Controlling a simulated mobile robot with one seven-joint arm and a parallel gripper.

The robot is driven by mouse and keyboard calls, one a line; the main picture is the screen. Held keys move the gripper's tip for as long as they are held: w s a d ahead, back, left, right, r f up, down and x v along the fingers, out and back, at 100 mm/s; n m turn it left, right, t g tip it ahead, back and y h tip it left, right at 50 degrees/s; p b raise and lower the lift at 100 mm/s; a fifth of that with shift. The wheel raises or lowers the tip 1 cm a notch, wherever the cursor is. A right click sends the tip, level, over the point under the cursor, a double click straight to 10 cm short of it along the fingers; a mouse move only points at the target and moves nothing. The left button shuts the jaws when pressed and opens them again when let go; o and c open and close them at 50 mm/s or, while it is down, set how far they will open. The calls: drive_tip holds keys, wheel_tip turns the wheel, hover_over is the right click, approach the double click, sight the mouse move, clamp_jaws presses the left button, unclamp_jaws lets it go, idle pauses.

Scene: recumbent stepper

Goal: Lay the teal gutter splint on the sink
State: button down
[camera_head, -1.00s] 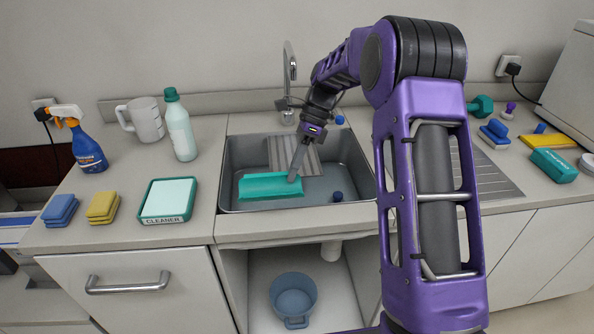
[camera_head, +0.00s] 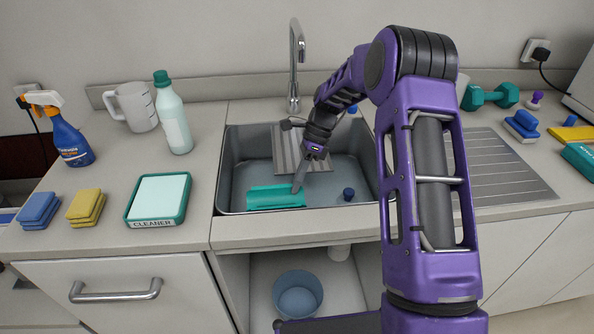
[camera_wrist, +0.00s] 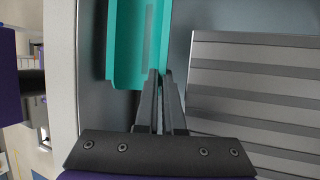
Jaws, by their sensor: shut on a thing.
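The teal gutter splint (camera_head: 270,197) is a trough-shaped piece inside the sink (camera_head: 235,165), close to its front wall. It fills the upper left of the wrist view (camera_wrist: 125,45). My gripper (camera_head: 297,188) is shut on the splint's right end, and the fingertips (camera_wrist: 160,78) pinch its edge in the wrist view. The splint looks roughly level. I cannot tell whether it touches the basin floor.
A ridged grey rack (camera_head: 292,150) stands at the sink's back. The tap (camera_head: 296,60) rises behind. A cleaner tray (camera_head: 158,198) and sponges (camera_head: 86,206) lie on the left counter. A ribbed drainboard (camera_head: 505,170) is at right.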

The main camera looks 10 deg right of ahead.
drive_tip(key=shift+f, duration=0.35)
